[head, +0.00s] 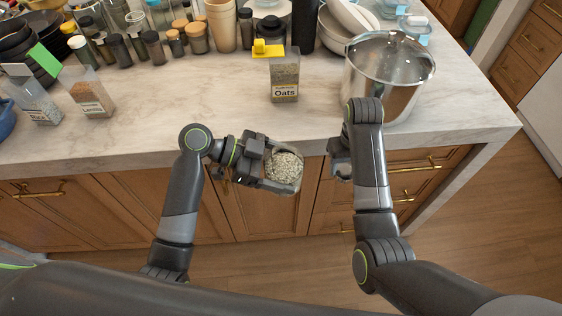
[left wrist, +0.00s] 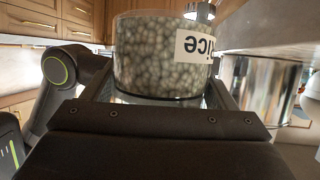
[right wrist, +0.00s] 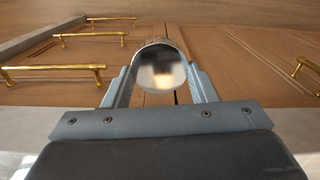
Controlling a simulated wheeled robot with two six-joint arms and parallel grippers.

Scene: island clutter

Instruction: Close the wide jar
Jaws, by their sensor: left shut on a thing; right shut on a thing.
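The wide jar (head: 284,170) is clear, with pale speckled contents and an open top in the head view. My left gripper (head: 268,171) is shut around it and holds it in front of the counter. In the left wrist view the jar (left wrist: 155,60) bears a white label, partly seen and upside down, ending in "ice". My right gripper (head: 341,165) is to the right of the jar and apart from it. In the right wrist view it is shut on a round shiny metal lid (right wrist: 160,70). The lid is mostly hidden by my right arm in the head view.
The marble counter (head: 200,110) has its front edge just behind both grippers. An oats container (head: 285,80) and a large steel pot (head: 385,75) stand near it. Lentil and other containers (head: 88,92) are at left. Spice jars crowd the back. Wooden drawers with brass handles (right wrist: 55,70) lie below.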

